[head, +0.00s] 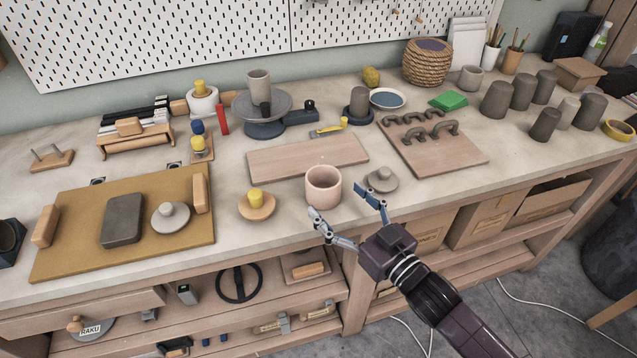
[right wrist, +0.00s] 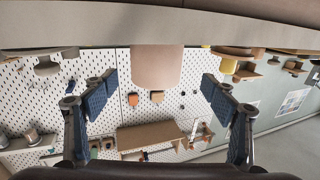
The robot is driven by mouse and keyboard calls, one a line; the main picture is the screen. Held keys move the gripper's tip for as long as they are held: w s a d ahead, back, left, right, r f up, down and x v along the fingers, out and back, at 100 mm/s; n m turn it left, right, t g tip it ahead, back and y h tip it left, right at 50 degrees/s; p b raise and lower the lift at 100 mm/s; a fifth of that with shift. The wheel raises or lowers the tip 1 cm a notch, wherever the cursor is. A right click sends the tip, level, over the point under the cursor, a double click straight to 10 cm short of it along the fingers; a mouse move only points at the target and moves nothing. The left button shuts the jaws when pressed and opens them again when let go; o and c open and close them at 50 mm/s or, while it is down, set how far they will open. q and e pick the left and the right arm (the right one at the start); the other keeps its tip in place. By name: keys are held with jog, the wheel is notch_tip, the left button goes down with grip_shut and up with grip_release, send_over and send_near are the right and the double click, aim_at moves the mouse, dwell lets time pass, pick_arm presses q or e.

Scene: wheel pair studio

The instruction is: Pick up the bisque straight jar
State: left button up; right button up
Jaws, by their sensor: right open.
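The bisque straight jar (head: 323,190) is a pale pink, open-topped cylinder. It stands upright near the front edge of the workbench. My right gripper (head: 344,207) is open and empty just in front of the jar, its two fingers spread toward it. In the right wrist view, which looks upside down, the jar (right wrist: 157,67) shows between and beyond the open fingers (right wrist: 158,88). I see no finger touching it. My left gripper is not in view.
A wooden board (head: 308,159) lies behind. Several grey pots (head: 522,90) stand at the far right.

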aim_at(314, 172)
jog(key=shift+w+a+r, duration=0.15)
jog(key=shift+w+a, duration=0.1)
jog(key=shift+w, duration=0.15)
jog(key=shift+w+a, duration=0.15)
jog(key=shift+w, duration=0.05)
jog(key=p+x, duration=0.1)
jog(key=x, duration=0.3)
jog(key=shift+w, duration=0.35)
jog(key=shift+w+p, duration=0.25)
jog(key=shift+p, duration=0.05)
jog(key=shift+a, duration=0.1)
jog(key=shift+c, duration=0.9)
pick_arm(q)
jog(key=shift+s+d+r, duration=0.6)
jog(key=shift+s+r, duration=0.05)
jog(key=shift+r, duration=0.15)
pick_arm(e)
jog(key=c, duration=1.3)
jog(key=shift+r, duration=0.1)
jog(key=shift+c, duration=0.2)
